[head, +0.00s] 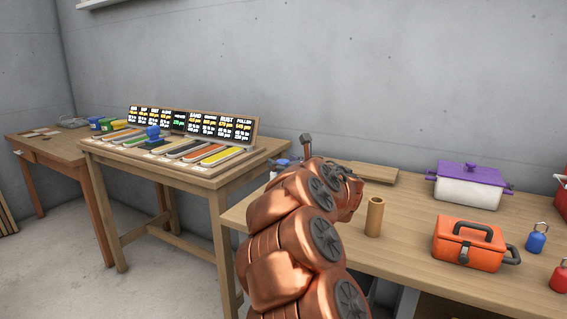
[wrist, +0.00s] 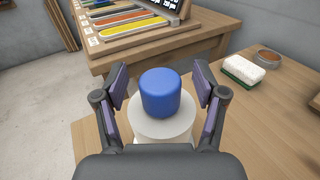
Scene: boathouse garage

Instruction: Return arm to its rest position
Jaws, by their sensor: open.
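In the wrist view my gripper (wrist: 161,86) is open, with one finger on each side of a blue rounded cylinder (wrist: 160,94). Gaps show between the fingers and the blue cylinder. The cylinder sits upright on a white round base (wrist: 144,128), whose lower part is hidden by my gripper body. In the head view my copper arm reaches over the near workbench (head: 420,255), and my gripper is largely hidden behind it. A bit of blue (head: 283,162) shows beside the arm there.
A wooden cylinder (head: 374,217), a purple-lidded pot (head: 469,186), an orange case (head: 468,246) and blue (head: 536,238) and red weights stand right of my arm. A sponge (wrist: 243,71) and a small bowl (wrist: 269,57) lie right of my gripper. Another table (head: 165,175) holds colored trays.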

